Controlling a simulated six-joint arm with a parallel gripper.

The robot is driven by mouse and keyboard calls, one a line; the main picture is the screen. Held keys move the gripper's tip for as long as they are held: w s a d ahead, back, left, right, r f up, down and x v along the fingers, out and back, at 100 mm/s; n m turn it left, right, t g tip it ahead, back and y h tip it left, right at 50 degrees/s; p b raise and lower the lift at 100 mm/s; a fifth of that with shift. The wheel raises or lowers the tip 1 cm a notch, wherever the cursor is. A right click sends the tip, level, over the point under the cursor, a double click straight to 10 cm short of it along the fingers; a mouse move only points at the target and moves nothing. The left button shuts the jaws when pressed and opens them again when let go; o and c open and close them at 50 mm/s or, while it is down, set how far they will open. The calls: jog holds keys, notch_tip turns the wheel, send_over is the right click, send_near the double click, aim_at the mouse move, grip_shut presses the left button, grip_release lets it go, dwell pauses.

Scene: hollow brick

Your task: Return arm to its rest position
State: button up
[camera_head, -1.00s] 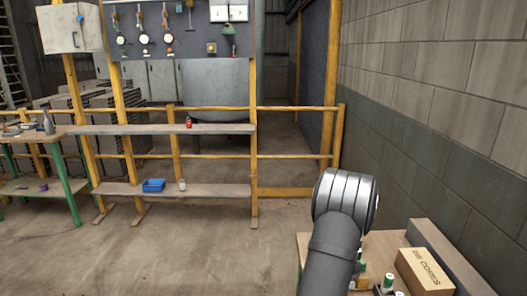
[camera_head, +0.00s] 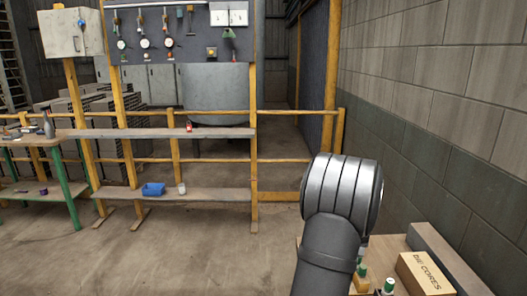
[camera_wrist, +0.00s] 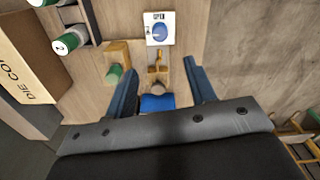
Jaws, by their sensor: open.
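My arm (camera_head: 340,200) rises from the bottom of the head view, in front of the wooden bench at the lower right. My gripper (camera_wrist: 160,67) shows in the wrist view with its two dark blue fingers apart. Nothing is held between them. Beneath and beyond the fingers lie a small blue item (camera_wrist: 157,103), a brass-coloured piece (camera_wrist: 157,68) and a white plate with a blue round knob marked OPEN (camera_wrist: 159,30). The gripper itself is not visible in the head view.
A DIE CORES box (camera_head: 425,273) and a green-and-white container (camera_head: 388,286) stand on the right-hand bench (camera_head: 393,246), beside the block wall (camera_head: 440,140). Across the floor, a shelf rack holds a blue bin (camera_head: 153,189) and a red item (camera_head: 189,127). The middle floor is clear.

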notch_tip(320, 180, down, 15)
jog(key=shift+r, duration=0.2)
jog(key=m, duration=0.3)
jog(key=shift+r+m, duration=0.1)
jog(key=shift+m, duration=0.2)
jog(key=m, duration=0.4)
jog(key=shift+m, duration=0.3)
jog(key=m, duration=0.4)
jog(key=shift+m, duration=2.3)
